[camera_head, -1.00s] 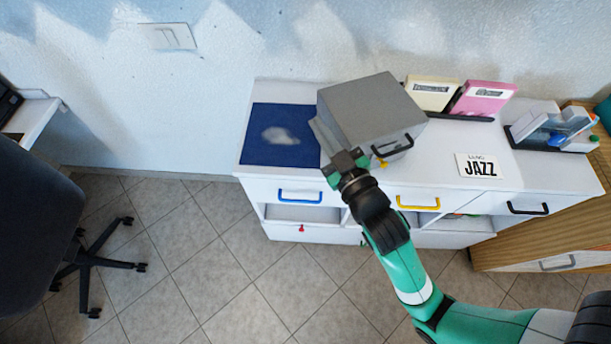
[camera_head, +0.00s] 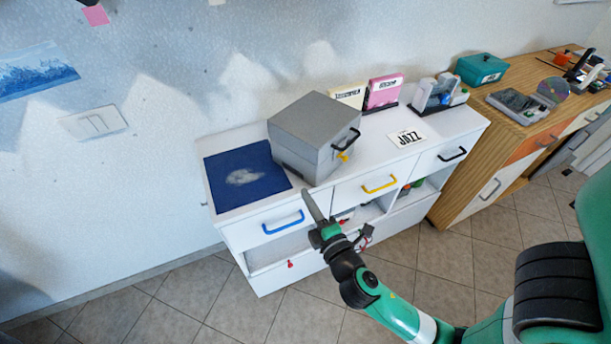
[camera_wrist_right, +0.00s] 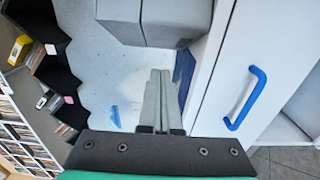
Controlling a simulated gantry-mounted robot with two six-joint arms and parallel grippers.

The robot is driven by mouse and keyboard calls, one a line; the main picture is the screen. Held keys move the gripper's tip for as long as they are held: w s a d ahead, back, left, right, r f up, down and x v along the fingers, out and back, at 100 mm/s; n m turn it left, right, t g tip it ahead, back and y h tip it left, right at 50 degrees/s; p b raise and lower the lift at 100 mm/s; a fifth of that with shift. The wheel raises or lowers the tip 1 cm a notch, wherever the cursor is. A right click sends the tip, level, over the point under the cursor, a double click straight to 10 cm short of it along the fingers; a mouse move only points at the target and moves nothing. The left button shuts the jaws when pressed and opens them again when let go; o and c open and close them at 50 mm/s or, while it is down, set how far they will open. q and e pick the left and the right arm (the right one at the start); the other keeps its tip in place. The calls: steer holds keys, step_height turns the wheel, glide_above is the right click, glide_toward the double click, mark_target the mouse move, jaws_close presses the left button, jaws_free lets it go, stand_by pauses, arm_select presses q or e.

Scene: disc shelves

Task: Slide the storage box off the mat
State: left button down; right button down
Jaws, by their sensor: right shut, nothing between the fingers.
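The grey storage box (camera_head: 322,125), with a black handle and a small yellow part on its front, sits on the white shelf top beside the right edge of the blue mat (camera_head: 235,190). I cannot tell whether its hidden bottom corner still overlaps the mat. The mat has a pale smudge and otherwise looks bare. My right gripper (camera_head: 307,197) is shut and empty, at the front edge of the shelf top, just in front of the box and apart from it. My left gripper is not in view.
Cream and pink cases (camera_head: 384,90) stand behind the box. A JAZZ card (camera_head: 406,137) lies to its right. Blue (camera_head: 283,222) and yellow (camera_head: 380,184) drawer handles stick out at the front. A wooden cabinet (camera_head: 480,140) adjoins on the right.

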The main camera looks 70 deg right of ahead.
mark_target(298, 163)
steer(key=shift+w+d+p, duration=0.1)
steer(key=shift+w+d, duration=0.45)
steer(key=shift+d, duration=0.55)
steer(key=shift+w+d+p, duration=0.15)
steer(key=shift+w+d, duration=0.35)
steer(key=shift+d, duration=0.65)
steer(key=shift+w+d+p, duration=0.1)
steer(key=shift+w+d, duration=0.45)
steer(key=shift+d, duration=0.55)
